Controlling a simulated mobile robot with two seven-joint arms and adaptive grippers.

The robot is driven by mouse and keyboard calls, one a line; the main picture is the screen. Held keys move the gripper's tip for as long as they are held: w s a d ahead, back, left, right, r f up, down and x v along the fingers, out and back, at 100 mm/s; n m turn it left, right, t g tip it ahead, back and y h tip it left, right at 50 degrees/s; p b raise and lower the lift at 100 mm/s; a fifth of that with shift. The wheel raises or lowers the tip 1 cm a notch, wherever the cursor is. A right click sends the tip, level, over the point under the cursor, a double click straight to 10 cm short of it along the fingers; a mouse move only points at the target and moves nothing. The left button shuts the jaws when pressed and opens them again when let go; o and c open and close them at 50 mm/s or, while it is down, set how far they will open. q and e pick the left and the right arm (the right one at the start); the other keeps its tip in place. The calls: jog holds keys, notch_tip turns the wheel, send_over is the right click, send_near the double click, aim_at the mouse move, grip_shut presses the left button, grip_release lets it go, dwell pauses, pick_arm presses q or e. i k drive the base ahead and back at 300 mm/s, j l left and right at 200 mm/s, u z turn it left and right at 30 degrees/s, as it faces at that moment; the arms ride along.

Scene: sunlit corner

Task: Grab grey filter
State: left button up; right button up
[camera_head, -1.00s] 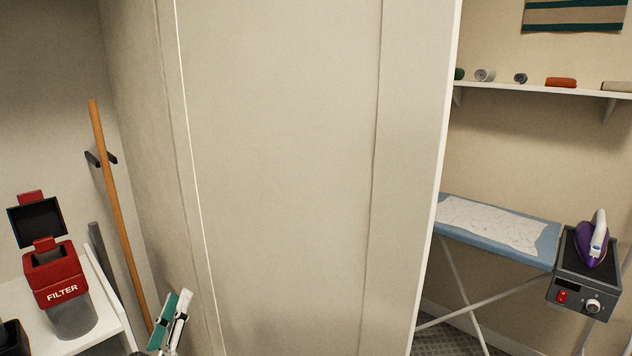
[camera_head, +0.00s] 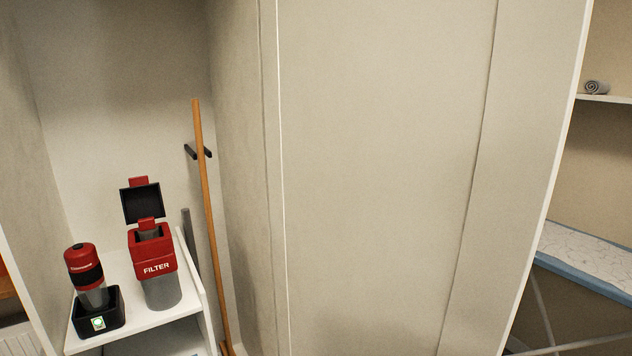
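A red container labelled FILTER (camera_head: 155,257) stands upright on a white shelf at the lower left, with its dark-lined lid (camera_head: 143,203) open. Its lower body is grey and see-through. A grey part shows inside its open top; I cannot tell whether this is the grey filter. Neither of my grippers is in view.
A red and black handheld device (camera_head: 84,268) stands in a black dock (camera_head: 98,314) left of the container, on the white shelf (camera_head: 150,340). A wooden pole (camera_head: 206,220) leans right of it. A large pale panel (camera_head: 380,180) fills the middle. An ironing board (camera_head: 590,258) is at the right.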

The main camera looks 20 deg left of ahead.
aim_at(148, 229)
jog(key=j+u, duration=0.25)
jog(key=i+j+u, duration=0.2)
jog(key=j, duration=0.25)
jog(key=i+j+u, duration=0.1)
jog(key=j+u, duration=0.25)
jog(key=i+j+u, duration=0.1)
jog(key=u, duration=0.25)
jog(key=j, duration=0.1)
